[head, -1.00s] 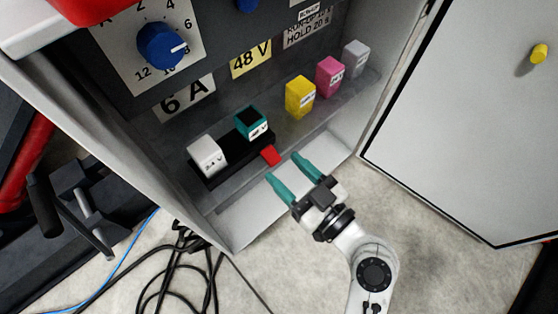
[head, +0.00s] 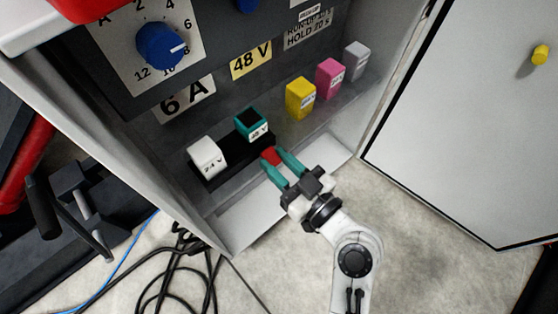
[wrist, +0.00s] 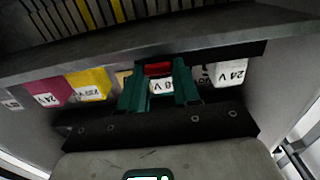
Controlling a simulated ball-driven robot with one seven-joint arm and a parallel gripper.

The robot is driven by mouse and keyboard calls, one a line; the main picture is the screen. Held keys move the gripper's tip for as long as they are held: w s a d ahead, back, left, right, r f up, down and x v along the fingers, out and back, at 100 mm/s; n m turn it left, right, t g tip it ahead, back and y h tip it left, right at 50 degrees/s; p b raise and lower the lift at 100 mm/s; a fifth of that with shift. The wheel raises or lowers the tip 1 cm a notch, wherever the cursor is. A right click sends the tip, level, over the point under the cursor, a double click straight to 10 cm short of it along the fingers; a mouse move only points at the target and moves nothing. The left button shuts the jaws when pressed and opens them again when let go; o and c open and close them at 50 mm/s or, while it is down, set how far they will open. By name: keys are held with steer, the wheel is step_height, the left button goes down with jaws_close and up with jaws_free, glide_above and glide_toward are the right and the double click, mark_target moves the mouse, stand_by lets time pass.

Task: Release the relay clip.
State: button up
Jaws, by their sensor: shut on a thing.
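The red relay clip (head: 269,155) sticks out at the right end of the black relay socket (head: 218,172). My gripper (head: 273,163) has teal fingers shut on the clip, one on each side. In the wrist view the clip (wrist: 158,69) shows red between the fingertips (wrist: 158,80). The teal relay marked 48 V (head: 250,123) sits in the socket beside the clip.
Yellow (head: 300,98), pink (head: 329,78) and grey (head: 356,60) relays stand on the shelf to the right. The panel with a blue knob (head: 161,46) and a 48 V label (head: 250,59) rises behind. The cabinet door (head: 462,120) stands open at right.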

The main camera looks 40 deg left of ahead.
mark_target(269, 152)
steer(key=c, duration=0.3)
steer(key=shift+c, duration=0.2)
steer(key=shift+r+p, duration=0.15)
steer(key=shift+p, duration=0.15)
steer(key=r+h+p, duration=0.1)
steer(key=p, duration=0.3)
steer(key=shift+r+h+p, duration=0.15)
steer(key=shift+h+p, duration=0.2)
steer(key=shift+h, duration=0.05)
steer(key=r+h+p, duration=0.1)
steer(key=h+p, duration=0.2)
steer(key=p, duration=0.5)
steer(key=shift+r, duration=0.2)
steer(key=h+p, duration=0.1)
steer(key=p, duration=0.2)
steer(key=h+p, duration=0.2)
steer(key=p, duration=0.1)
steer(key=r+h+p, duration=0.1)
steer(key=p, duration=0.2)
steer(key=shift+a+g+h, duration=0.3)
steer(key=shift+a, duration=0.1)
steer(key=shift+w+a+r+h+p, duration=0.15)
steer(key=shift+h+p, duration=0.65)
steer(key=shift+p, duration=0.45)
steer(key=shift+a+h+p, duration=0.1)
steer(key=shift+h+p, duration=0.4)
steer(key=shift+p, duration=0.05)
steer(key=shift+f, duration=0.2)
